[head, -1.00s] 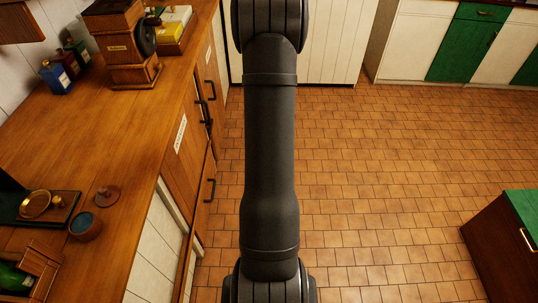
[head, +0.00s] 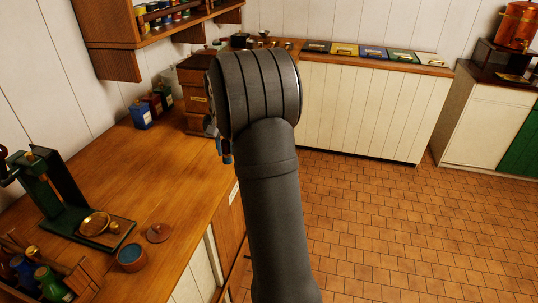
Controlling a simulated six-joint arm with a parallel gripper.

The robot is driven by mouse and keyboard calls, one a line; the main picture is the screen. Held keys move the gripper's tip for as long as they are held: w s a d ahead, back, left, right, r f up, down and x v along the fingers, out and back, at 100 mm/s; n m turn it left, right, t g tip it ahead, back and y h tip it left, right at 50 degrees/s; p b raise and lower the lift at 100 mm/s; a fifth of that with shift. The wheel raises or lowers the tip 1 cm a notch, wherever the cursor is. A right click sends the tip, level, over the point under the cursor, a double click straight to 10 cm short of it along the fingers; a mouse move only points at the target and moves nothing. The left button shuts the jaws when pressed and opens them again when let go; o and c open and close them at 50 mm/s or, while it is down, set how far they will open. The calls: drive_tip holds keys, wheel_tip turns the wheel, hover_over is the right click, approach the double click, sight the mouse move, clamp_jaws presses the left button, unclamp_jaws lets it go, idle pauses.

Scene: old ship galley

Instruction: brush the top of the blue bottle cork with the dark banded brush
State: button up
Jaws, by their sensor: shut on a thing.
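Another blue bottle (head: 24,268) sits in the wooden rack at the lower left; I cannot tell which one the task names. I cannot make out the dark banded brush.
The wooden counter (head: 180,185) has bare room in its middle. A green scale-like press (head: 60,195) with a brass pan, a small blue-topped pot (head: 131,258) and a round wooden lid (head: 158,232) stand toward its front. The mill (head: 194,92) and a wall shelf (head: 120,65) border the back.

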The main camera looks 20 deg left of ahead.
drive_tip(key=s+a+r+n, duration=0.4)
drive_tip(key=s+a, duration=0.7)
drive_tip(key=s+a+r+n, duration=0.3)
drive_tip(key=s+a, duration=0.9)
drive_tip(key=s+a+r+n, duration=0.2)
drive_tip(key=s, duration=0.7)
drive_tip(key=s+a+r+n, duration=0.2)
drive_tip(key=s, duration=0.7)
drive_tip(key=s+a+r+n, duration=0.2)
drive_tip(key=s+a+n, duration=0.1)
drive_tip(key=s, duration=0.6)
drive_tip(key=shift+w+d+f, duration=0.1)
drive_tip(key=shift+d+f, duration=0.05)
drive_tip(key=shift+f, duration=3.55)
drive_tip(key=shift+d, duration=1.1)
drive_tip(key=shift+a, duration=1.15)
drive_tip(key=shift+d, duration=1.2)
drive_tip(key=shift+a, duration=1.2)
drive_tip(key=shift+d+f, duration=0.1)
drive_tip(key=shift+d, duration=1)
drive_tip(key=shift+a, duration=0.95)
drive_tip(key=shift+a+r, duration=0.15)
drive_tip(key=shift+r, duration=0.05)
wheel_tip(320, 180, up, 8)
drive_tip(key=shift+f, duration=0.15)
